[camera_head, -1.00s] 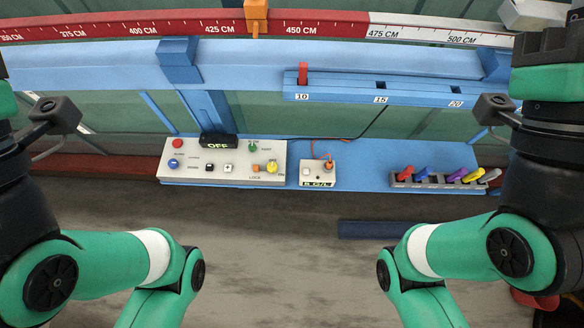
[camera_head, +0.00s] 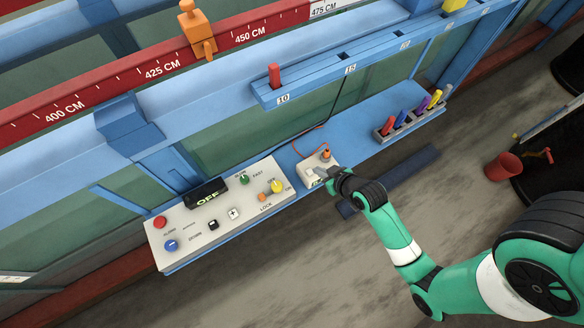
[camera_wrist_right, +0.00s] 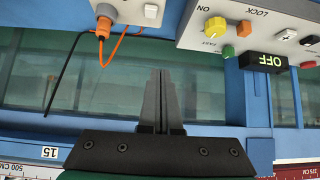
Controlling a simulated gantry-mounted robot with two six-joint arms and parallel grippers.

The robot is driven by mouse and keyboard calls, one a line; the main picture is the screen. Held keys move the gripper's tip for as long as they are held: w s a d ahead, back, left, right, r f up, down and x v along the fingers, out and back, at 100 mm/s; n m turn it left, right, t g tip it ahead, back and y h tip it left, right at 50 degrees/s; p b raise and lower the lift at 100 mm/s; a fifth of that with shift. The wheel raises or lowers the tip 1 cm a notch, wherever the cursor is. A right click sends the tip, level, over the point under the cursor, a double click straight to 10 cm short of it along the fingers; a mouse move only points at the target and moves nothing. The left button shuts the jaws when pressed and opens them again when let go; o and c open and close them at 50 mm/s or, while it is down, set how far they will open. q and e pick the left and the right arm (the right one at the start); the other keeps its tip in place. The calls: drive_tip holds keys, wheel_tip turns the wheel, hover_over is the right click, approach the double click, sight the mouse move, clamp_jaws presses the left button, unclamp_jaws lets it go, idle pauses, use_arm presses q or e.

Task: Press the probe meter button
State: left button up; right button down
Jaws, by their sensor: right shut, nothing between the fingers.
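The probe meter (camera_head: 313,163) is a small white box on the blue shelf, with an orange plug and cable. My right gripper (camera_head: 324,173) is at its front side and covers part of its face in the head view. In the right wrist view the meter (camera_wrist_right: 128,8) is at the top edge, and its pale button (camera_wrist_right: 151,11) shows beside the orange plug (camera_wrist_right: 103,27). The fingers of my right gripper (camera_wrist_right: 161,72) are shut and empty. Their tips appear below the button in that picture, with a visible gap. My left gripper is out of view.
A larger control panel (camera_head: 216,235) with an OFF display and several knobs stands left of the meter. A rack (camera_head: 410,124) of coloured pieces is to its right. A blue rail (camera_head: 320,78) with a red peg is behind.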

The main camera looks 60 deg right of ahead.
drive_tip(key=shift+s+d+f+m+g, duration=0.15)
drive_tip(key=shift+s+d+f, duration=0.2)
drive_tip(key=shift+s, duration=0.3)
drive_tip(key=shift+s+d+f+m+g, duration=0.2)
drive_tip(key=shift+s+f, duration=0.2)
drive_tip(key=shift+s, duration=0.2)
drive_tip(key=b, duration=0.4)
hover_over(312, 176)
drive_tip(key=f, duration=0.6)
drive_tip(key=shift+s+a+f, duration=0.2)
drive_tip(key=shift+a+f, duration=0.05)
drive_tip(key=shift+f, duration=0.1)
wheel_tip(312, 176, down, 4)
drive_tip(key=shift+w+d+r+b, duration=0.1)
drive_tip(key=shift+w+r+b, duration=0.05)
drive_tip(key=shift+b, duration=0.35)
drive_tip(key=shift+f, duration=0.3)
